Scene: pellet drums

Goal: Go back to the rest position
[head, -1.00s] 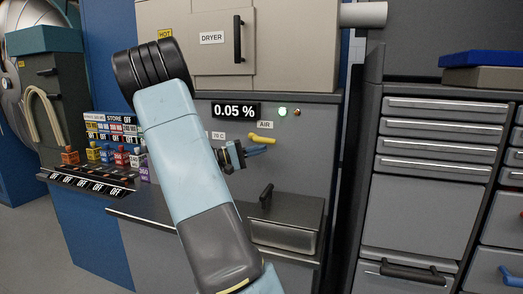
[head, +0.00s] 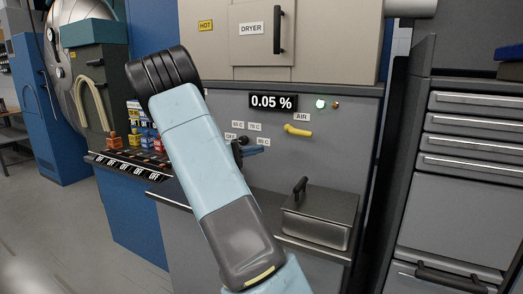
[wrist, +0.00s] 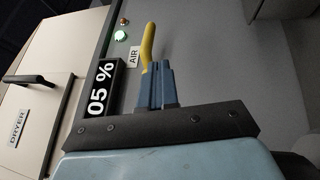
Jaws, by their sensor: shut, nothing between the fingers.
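My gripper (head: 254,150) shows in the head view just right of my pale blue arm, in front of the dryer's grey lower panel. Its blue fingers (wrist: 157,86) are together and empty in the wrist view. The yellow AIR handle (head: 298,130) is on the panel to the right of the gripper in the head view. In the wrist view the handle (wrist: 148,45) appears just beyond the fingertips; contact cannot be judged there, but the head view shows a gap. My arm hides part of the gripper and panel.
The dryer (head: 253,40) stands ahead, with a 0.05 % display (head: 270,101) and a lit green lamp (head: 320,103). A lidded grey box (head: 320,215) juts out below. A drawer cabinet (head: 460,180) stands right. Valve switches (head: 135,165) are left; open floor (head: 60,235) lies front left.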

